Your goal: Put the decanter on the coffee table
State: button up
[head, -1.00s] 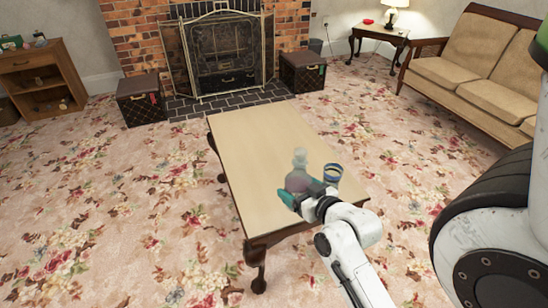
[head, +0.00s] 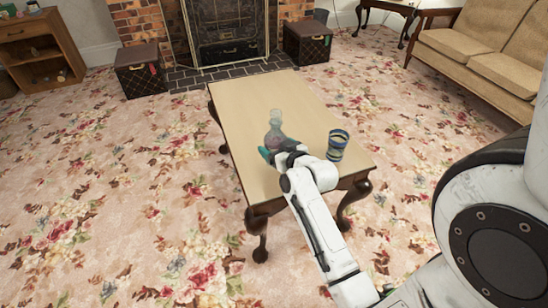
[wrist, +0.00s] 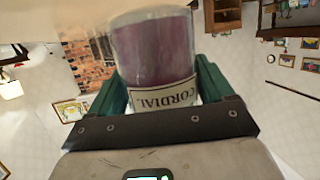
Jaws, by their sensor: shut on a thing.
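The decanter (head: 275,136) is clear glass with purple liquid and a narrow neck. It is upright in the head view, over the near half of the pale-topped coffee table (head: 240,100). I cannot tell whether its base touches the top. My gripper (head: 270,151) is shut on the decanter from the near side. In the wrist view the decanter (wrist: 155,50), with its "CORDIAL" label, sits between the green fingers. The gripper hides part of its lower body in the head view.
A blue-striped cup (head: 338,145) stands on the table close to the right of my gripper. The far half of the tabletop is clear. Two dark chests (head: 139,70) (head: 307,42) flank the hearth, and a sofa (head: 480,52) stands at the right.

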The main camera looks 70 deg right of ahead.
jog(key=shift+w+d+f, duration=0.2)
jog(key=shift+w, duration=0.05)
jog(key=shift+w+d+f+b, duration=0.1)
jog(key=shift+f+b, duration=0.4)
jog(key=shift+f, duration=0.4)
jog(key=shift+w+d+f+b, duration=0.1)
jog(key=shift+f+b, duration=0.35)
jog(key=shift+f, duration=0.45)
jog(key=shift+f, duration=0.1)
jog(key=o, duration=1.5)
jog(key=shift+a+f, duration=0.1)
jog(key=shift+f, duration=0.05)
